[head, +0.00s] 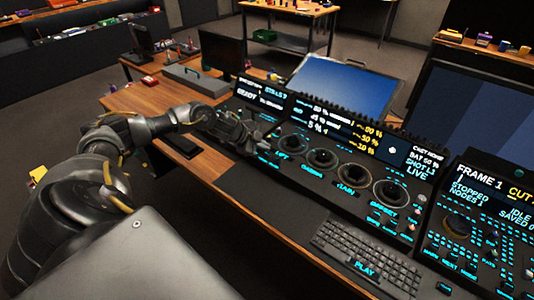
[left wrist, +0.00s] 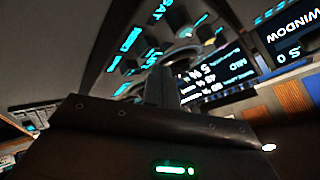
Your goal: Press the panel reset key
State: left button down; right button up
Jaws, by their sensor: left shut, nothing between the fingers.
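The black trackball panel (head: 332,186) runs along the desk, with several ringed trackballs and small cyan-lit keys. I cannot read which key is the reset key; small lit keys (head: 381,221) sit below the rightmost ring, and others lie near the left end. My left gripper (head: 256,143) is shut and empty over the panel's left end, hiding part of the keys there. I cannot tell whether its tips touch a key. In the left wrist view the gripper (left wrist: 161,86) points at the panel's cyan keys (left wrist: 128,42). My right gripper is not in view.
A display strip (head: 320,118) stands behind the trackballs. A keyboard (head: 366,252) lies in front of the panel, and a second console (head: 480,225) stands at the right. A grey box (head: 196,78) and dark monitors are behind my left arm.

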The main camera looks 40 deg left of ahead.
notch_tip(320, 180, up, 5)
jog(key=p, duration=0.4)
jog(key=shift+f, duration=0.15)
dwell(0.6)
